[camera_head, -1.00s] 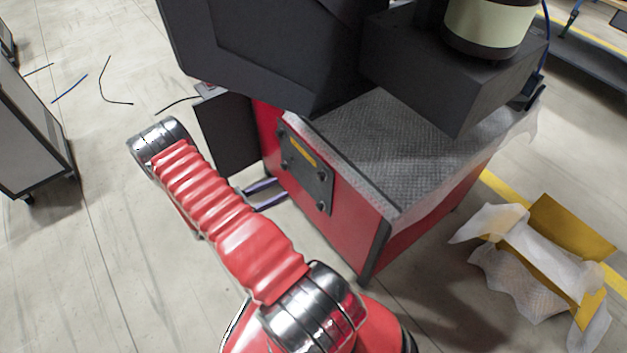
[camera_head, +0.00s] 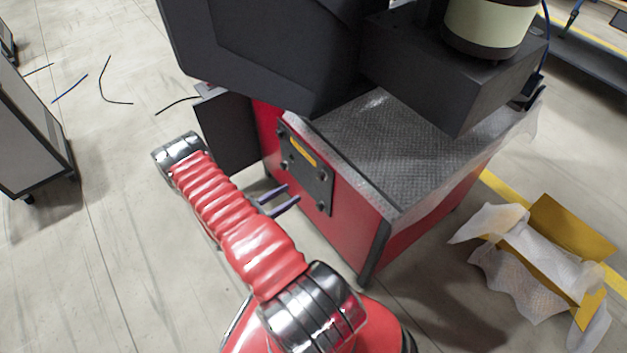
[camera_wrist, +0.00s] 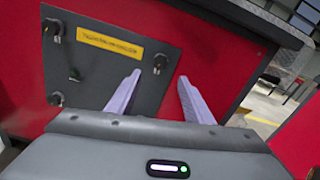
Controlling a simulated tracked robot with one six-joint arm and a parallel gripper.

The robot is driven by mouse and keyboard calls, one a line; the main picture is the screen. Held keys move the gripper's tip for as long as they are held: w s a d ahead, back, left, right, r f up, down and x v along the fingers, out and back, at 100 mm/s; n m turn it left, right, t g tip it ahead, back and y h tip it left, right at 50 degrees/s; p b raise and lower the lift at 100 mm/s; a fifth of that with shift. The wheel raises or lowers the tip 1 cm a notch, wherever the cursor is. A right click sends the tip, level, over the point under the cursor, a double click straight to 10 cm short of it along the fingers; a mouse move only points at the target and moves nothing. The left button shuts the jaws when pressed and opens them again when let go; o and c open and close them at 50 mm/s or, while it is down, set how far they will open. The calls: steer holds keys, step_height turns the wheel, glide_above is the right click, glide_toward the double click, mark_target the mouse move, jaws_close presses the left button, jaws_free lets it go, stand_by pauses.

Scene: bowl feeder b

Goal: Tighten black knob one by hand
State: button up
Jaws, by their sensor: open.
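A dark grey panel (camera_head: 306,172) with a yellow label (camera_head: 302,152) is fixed to the red side of the machine. Black knobs sit near its corners; nothing shows which is knob one. In the wrist view, one knob (camera_wrist: 160,62) appears just beyond and between my fingertips, with an upper left knob (camera_wrist: 54,28) and a lower left knob (camera_wrist: 57,98) further off. My gripper (camera_wrist: 160,77) is open and empty, its two pale purple fingers pointing at the panel's right part. In the head view, my gripper (camera_head: 292,192) is left of the panel, apparently short of it.
The red machine (camera_head: 398,240) has a patterned metal top (camera_head: 400,150) and a large dark housing (camera_head: 270,50) overhanging it. A dark box (camera_head: 228,130) stands out at its left side. Yellow parts with white wrapping (camera_head: 520,265) lie on the floor at right.

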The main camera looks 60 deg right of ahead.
mark_target(317, 177)
steer(key=x, duration=1.2)
steer(key=shift+c, duration=0.4)
steer(key=c, duration=0.9)
steer(key=shift+a, duration=0.15)
steer(key=shift+c, duration=0.3)
steer(key=shift+d, duration=0.2)
steer(key=shift+w+m, duration=0.1)
steer(key=shift+m, duration=0.3)
